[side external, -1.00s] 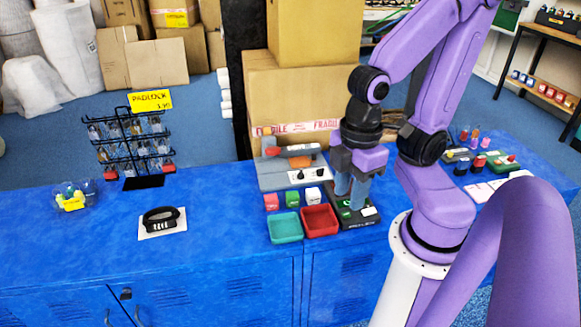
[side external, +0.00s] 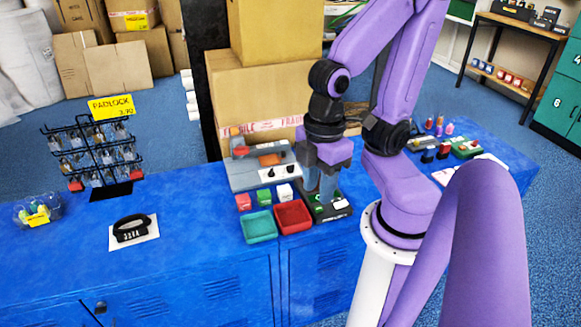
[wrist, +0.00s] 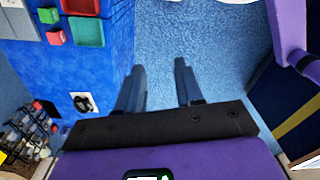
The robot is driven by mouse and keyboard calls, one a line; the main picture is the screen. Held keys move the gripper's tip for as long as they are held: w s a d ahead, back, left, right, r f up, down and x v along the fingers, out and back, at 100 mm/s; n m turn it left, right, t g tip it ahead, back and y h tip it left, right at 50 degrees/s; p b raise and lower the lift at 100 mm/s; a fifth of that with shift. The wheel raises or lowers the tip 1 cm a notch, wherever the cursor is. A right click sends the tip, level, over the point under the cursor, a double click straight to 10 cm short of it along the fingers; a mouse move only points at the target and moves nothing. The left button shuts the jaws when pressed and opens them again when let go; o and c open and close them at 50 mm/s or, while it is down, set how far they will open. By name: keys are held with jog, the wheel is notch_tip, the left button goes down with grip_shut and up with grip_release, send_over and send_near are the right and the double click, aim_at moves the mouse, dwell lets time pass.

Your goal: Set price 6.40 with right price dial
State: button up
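A grey machine (side external: 245,178) stands on the blue counter in the side view. Two small black knobs show on its white front strip, a left one (side external: 271,174) and a right one (side external: 291,169); their settings are too small to read. A yellow sign (side external: 111,107) reads PADLOCK with a price that looks like 3.90. My gripper (side external: 320,196) is right of the machine, low over a dark device (side external: 338,212) with green parts; contact cannot be told. In the wrist view its two fingers (wrist: 160,88) are apart with nothing between them. No dial shows there.
A teal tray (side external: 260,227) and a red tray (side external: 293,217) lie in front of the machine, with small coloured blocks behind them. A black oval thing (side external: 131,228) lies on a white card. A wire rack (side external: 92,160) stands left. Cardboard boxes (side external: 262,98) rise behind.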

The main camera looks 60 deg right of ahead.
jog(key=w+d+f+m, duration=0.15)
jog(key=w+d, duration=0.35)
jog(key=w, duration=0.6)
jog(key=w+d+f+m, duration=0.15)
jog(key=w+d, duration=0.35)
jog(key=w, duration=0.6)
send_over(290, 168)
notch_tip(290, 168, down, 9)
jog(key=shift+m, duration=0.3)
jog(key=f, duration=1.7)
jog(key=shift+w+d, duration=0.1)
jog(key=shift+d, duration=0.2)
grip_shut()
